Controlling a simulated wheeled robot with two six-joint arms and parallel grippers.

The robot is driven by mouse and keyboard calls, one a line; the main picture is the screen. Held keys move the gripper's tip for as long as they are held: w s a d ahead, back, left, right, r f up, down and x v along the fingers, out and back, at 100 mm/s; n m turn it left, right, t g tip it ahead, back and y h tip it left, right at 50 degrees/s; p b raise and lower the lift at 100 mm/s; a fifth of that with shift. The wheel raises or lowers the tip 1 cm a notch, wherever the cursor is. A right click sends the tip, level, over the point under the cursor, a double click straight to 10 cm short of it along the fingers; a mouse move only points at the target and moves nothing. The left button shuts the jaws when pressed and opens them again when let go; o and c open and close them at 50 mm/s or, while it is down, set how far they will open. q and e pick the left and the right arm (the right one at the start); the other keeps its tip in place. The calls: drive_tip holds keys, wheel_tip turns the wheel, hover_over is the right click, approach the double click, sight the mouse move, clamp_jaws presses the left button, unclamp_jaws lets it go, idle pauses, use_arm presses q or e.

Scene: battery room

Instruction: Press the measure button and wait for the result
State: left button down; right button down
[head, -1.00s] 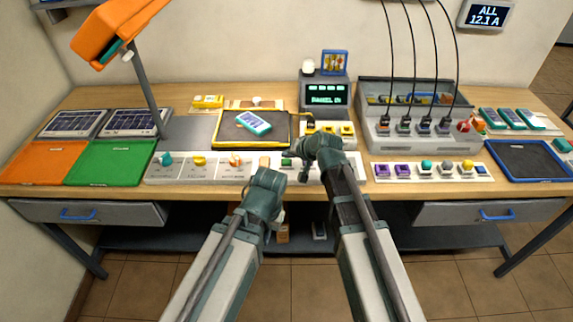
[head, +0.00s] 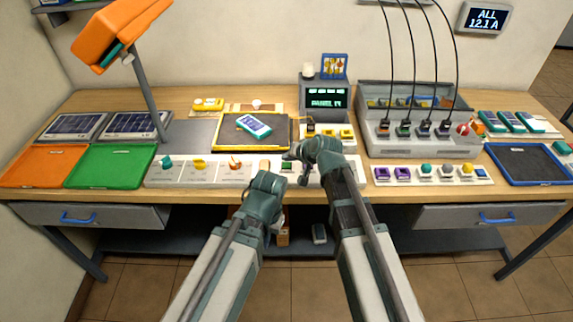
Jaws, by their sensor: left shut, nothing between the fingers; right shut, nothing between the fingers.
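The meter (head: 325,102) at the back centre has a dark screen with green text, too small to read surely. A teal-edged solar cell device (head: 254,125) lies on the dark yellow-edged mat (head: 226,136) left of it. A green button (head: 288,167) shows on the white strip at the front; I cannot read any label marking the measure button. My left gripper (head: 266,174) is shut and empty at the strip, just left of the green button. My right gripper (head: 296,154) is shut and empty, pointing left just above the green button; contact is unclear.
A charging rack (head: 420,146) with black cables stands at the right. Orange (head: 40,166) and green (head: 110,166) trays lie at the left, a blue-edged tray (head: 530,162) at the far right. An orange lamp (head: 115,30) hangs over the left side. Small coloured parts sit along the front strips.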

sight(288, 167)
drive_tip(key=shift+f, duration=0.15)
idle(0.8)
drive_tip(key=shift+f+b, duration=0.25)
drive_tip(key=shift+b, duration=0.2)
drive_tip(key=shift+f+b, duration=0.35)
drive_tip(key=shift+f, duration=0.05)
idle(0.4)
drive_tip(key=shift+r, duration=0.1)
drive_tip(key=shift+r+p, duration=0.7)
drive_tip(key=shift+p, duration=0.1)
wheel_tip(288, 167, up, 5)
drive_tip(key=p, duration=0.5)
drive_tip(key=shift+r, duration=0.1)
